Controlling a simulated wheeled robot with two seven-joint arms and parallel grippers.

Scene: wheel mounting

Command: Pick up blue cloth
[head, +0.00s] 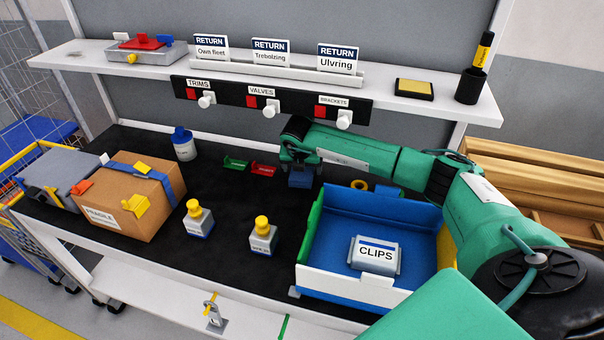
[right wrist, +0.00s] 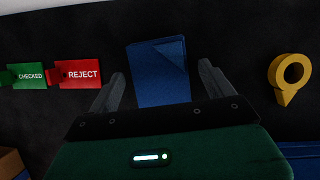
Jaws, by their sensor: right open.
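The blue cloth (right wrist: 158,72) shows in the right wrist view as a folded blue piece lying on the black mat. My right gripper (right wrist: 160,85) is open, with one finger on each side of the cloth in that view. I cannot tell whether the fingers touch it. In the head view my right gripper (head: 301,172) points down near the back of the mat, and a dark blue patch under it looks like the cloth (head: 300,181). My left gripper does not show.
Green and red tags (head: 263,169) lie left of the gripper, and a yellow ring (right wrist: 290,76) lies right. A blue bin (head: 330,245) with a CLIPS box (head: 375,255) stands in front. The shelf (head: 250,75) overhangs behind. A cardboard box (head: 115,200) stands left.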

